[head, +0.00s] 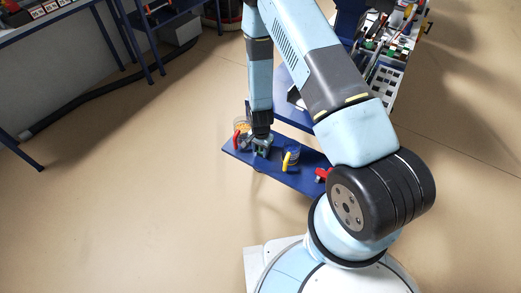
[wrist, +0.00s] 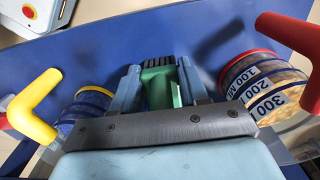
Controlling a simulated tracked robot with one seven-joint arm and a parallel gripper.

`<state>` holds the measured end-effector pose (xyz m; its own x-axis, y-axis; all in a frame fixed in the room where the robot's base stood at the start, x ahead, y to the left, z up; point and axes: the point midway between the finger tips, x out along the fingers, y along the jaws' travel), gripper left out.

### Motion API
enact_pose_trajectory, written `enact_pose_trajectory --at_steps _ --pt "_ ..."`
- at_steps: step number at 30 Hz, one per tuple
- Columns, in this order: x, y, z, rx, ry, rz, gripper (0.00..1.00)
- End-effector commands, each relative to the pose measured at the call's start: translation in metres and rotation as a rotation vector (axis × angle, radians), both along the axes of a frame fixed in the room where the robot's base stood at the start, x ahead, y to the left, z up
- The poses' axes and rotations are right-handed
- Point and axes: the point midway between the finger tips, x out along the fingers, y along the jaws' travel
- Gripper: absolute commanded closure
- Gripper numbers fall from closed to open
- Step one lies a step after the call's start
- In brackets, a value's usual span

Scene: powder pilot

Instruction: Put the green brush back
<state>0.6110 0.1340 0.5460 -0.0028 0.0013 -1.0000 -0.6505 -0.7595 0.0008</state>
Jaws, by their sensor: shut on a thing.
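The green brush (wrist: 160,88) is between the two fingers of my gripper (wrist: 161,84) in the wrist view. The fingers are shut on its green body. Its dark bristles stick out beyond the fingertips, over the blue board (wrist: 120,40). In the head view, my gripper (head: 262,142) is low over the left part of the blue board (head: 270,172), with a bit of green showing at the fingers. I cannot tell whether the bristles touch the board.
A clear measuring cup with a red handle (wrist: 262,84) stands close on the right in the wrist view. A cup with a yellow handle (wrist: 38,107) is on the left. Another red handle (head: 321,174) shows further along the board. The floor to the left is clear.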

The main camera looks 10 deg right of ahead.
Motion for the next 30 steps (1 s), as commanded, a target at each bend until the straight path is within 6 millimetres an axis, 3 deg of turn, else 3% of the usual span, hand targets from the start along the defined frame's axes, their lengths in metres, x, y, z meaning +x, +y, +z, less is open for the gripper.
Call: enact_pose_trajectory --at_steps 1,2,9,20,30 --pt "0.000 0.000 -0.001 0.000 0.000 0.001 1.00" --pt "0.000 0.000 -0.001 0.000 0.000 0.001 0.54" --pt "0.000 0.002 -0.001 0.000 0.000 0.003 0.31" --pt "0.000 0.002 0.004 -0.001 -0.001 0.004 0.31" --pt "0.000 0.003 0.047 -0.001 -0.002 0.004 0.31"
